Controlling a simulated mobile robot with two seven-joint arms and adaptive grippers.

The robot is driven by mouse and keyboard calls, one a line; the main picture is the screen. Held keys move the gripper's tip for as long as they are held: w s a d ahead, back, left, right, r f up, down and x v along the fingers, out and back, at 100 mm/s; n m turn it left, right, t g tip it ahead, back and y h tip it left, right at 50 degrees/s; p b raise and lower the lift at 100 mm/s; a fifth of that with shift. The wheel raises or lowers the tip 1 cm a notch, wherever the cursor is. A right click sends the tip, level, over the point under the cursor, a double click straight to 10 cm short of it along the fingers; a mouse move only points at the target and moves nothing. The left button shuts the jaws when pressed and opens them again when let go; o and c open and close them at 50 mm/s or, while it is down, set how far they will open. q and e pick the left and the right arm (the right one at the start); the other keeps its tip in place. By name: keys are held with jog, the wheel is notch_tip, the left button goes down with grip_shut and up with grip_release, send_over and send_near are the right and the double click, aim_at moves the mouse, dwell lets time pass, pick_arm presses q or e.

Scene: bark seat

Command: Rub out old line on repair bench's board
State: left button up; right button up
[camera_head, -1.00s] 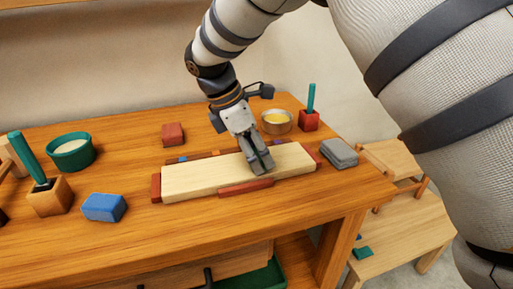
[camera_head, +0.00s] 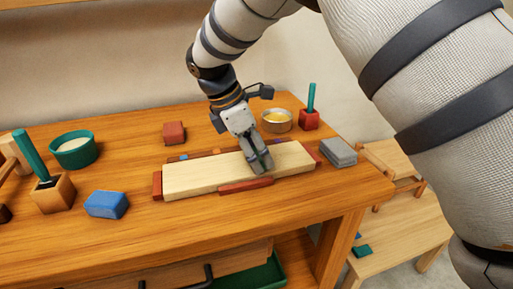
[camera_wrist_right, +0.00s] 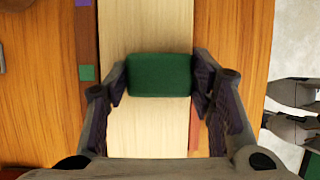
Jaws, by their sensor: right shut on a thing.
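The pale wooden board (camera_head: 205,175) lies on the repair bench between reddish end blocks and edge strips. My right gripper (camera_head: 260,164) is over the right half of the board, pointing down. In the right wrist view my right gripper (camera_wrist_right: 160,80) is shut on a green block (camera_wrist_right: 160,75), with a finger on each side of it. The block is at the board's surface; whether it touches cannot be told. The board (camera_wrist_right: 150,25) runs beneath it, and no line shows on its visible part. My left gripper is not in view.
A blue block (camera_head: 106,204), a holder with a green handle (camera_head: 50,193) and a green bowl (camera_head: 74,151) stand left. A red block (camera_head: 174,132), a bowl of yellow stuff (camera_head: 277,121), a red holder (camera_head: 309,120) and a grey block (camera_head: 339,153) stand behind and right.

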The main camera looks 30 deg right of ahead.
jog(key=shift+f, duration=0.1)
jog(key=shift+r, duration=3.05)
jog(key=shift+f, duration=2.55)
jog(key=shift+f, duration=0.55)
